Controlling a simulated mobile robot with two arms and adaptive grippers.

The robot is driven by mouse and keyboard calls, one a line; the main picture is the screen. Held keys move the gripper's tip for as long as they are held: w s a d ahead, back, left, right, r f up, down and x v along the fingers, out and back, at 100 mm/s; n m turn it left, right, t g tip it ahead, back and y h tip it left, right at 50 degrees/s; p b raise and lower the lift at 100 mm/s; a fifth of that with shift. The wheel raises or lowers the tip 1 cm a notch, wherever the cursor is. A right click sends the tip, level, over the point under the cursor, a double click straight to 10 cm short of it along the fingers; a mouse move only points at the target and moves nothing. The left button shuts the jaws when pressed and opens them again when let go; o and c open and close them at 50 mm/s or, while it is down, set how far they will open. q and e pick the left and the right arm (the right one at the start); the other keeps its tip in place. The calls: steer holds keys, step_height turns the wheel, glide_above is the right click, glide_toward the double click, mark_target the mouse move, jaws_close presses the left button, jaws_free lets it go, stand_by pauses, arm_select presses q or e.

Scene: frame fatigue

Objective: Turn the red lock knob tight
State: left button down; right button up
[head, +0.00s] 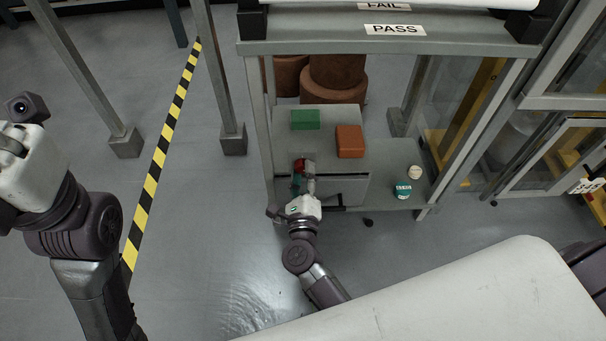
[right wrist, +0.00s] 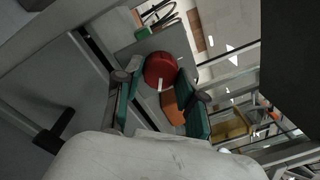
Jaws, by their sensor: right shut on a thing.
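The red lock knob (right wrist: 165,68) is round and shows between the finger pads in the right wrist view, with a small white mark on its near edge. In the head view the knob (head: 298,164) is a small red patch at the front of the grey cabinet, partly covered by my gripper. My right gripper (head: 305,175) is shut on the knob; its green-padded fingers also show in the right wrist view (right wrist: 157,80), one on each side of it. My left arm is at the left of the head view, but its fingers are out of the picture.
A green block (head: 305,119) and an orange-brown block (head: 350,141) lie on the cabinet top (head: 327,115). A teal can (head: 403,190) and a cream-coloured round item (head: 414,172) stand on the lower shelf at right. Frame posts flank the cabinet.

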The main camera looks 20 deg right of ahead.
steer(key=shift+f, duration=0.1)
stand_by(0.4)
steer(key=o, duration=1.1)
steer(key=shift+o, duration=0.2)
steer(key=v, duration=1.2)
